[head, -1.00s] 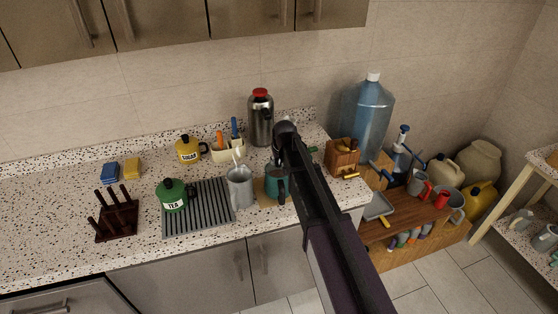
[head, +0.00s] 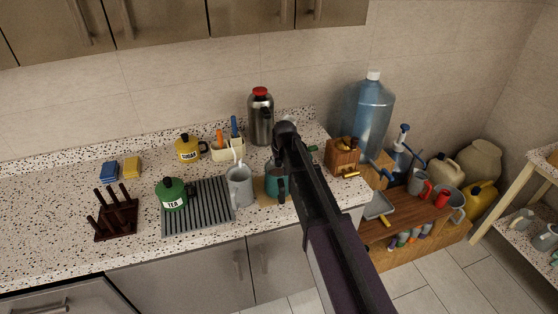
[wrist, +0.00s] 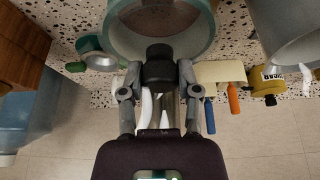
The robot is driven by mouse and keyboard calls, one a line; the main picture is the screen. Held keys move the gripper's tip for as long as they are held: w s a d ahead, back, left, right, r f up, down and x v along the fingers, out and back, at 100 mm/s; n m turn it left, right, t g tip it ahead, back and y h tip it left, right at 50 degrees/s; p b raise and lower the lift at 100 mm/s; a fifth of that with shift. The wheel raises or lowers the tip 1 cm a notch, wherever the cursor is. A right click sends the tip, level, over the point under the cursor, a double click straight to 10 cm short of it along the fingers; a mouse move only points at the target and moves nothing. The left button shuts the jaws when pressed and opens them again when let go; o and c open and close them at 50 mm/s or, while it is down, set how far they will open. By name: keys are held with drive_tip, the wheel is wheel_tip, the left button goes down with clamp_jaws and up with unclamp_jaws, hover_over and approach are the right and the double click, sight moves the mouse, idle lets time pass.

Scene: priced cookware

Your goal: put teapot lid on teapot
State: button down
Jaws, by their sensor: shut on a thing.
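A teal pot with a dark handle (head: 277,183), which I take as the teapot, stands on the counter right of the grey jug (head: 240,187). My arm partly covers it in the head view. In the wrist view a round teal-rimmed piece (wrist: 205,38) fills the top middle, just beyond my fingertips; I cannot tell whether it is the pot's mouth or the lid. The head view hides the fingertips behind my arm.
A ridged drainer (head: 200,207), a green TEA pot (head: 172,195), a yellow sugar pot (head: 188,149) and a utensil holder (head: 227,149) stand to the left. A steel flask (head: 260,118) stands behind. A wooden block (head: 343,157) stands right. The left counter has free room.

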drive_tip(key=shift+c, duration=1.2)
unclamp_jaws()
drive_tip(key=shift+o, duration=1.2)
drive_tip(key=shift+r, duration=0.1)
wheel_tip(320, 180, up, 8)
drive_tip(key=p, duration=0.8)
drive_tip(key=shift+f, duration=0.25)
drive_tip(key=s+d+f+m+b, duration=0.1)
drive_tip(key=s+d+f+b, duration=0.6)
drive_tip(key=d, duration=0.3)
drive_tip(key=s+d+f+m+h+b, duration=0.1)
drive_tip(key=s+d+f+m+b, duration=0.1)
drive_tip(key=s+d+f+b, duration=0.5)
drive_tip(key=shift+d+f, duration=0.15)
drive_tip(key=shift+d, duration=1.6)
